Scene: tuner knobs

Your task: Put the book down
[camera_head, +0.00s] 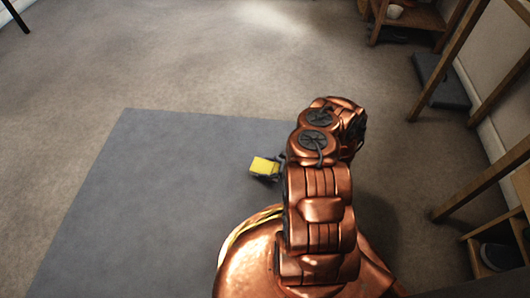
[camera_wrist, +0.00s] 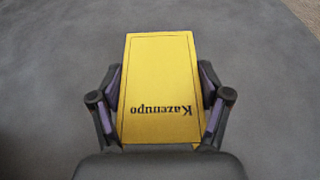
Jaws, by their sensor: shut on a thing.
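The book is yellow with the word "Kazenupo" on its cover, upside down in the wrist view (camera_wrist: 158,75). My gripper (camera_wrist: 159,95) is shut on the book, with one finger against each long side. In the head view the book (camera_head: 264,165) shows as a small yellow block left of my copper arm, and my gripper (camera_head: 268,176) is mostly hidden behind it and the arm. Grey floor covering lies behind the book in the wrist view. I cannot tell how high the book is above it.
A grey mat (camera_head: 130,190) lies on the carpet (camera_head: 180,60), with its left part clear. A wooden shelf unit (camera_head: 408,22) stands at the top right. Wooden legs (camera_head: 480,178) and a dark flat object (camera_head: 442,82) are along the right wall.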

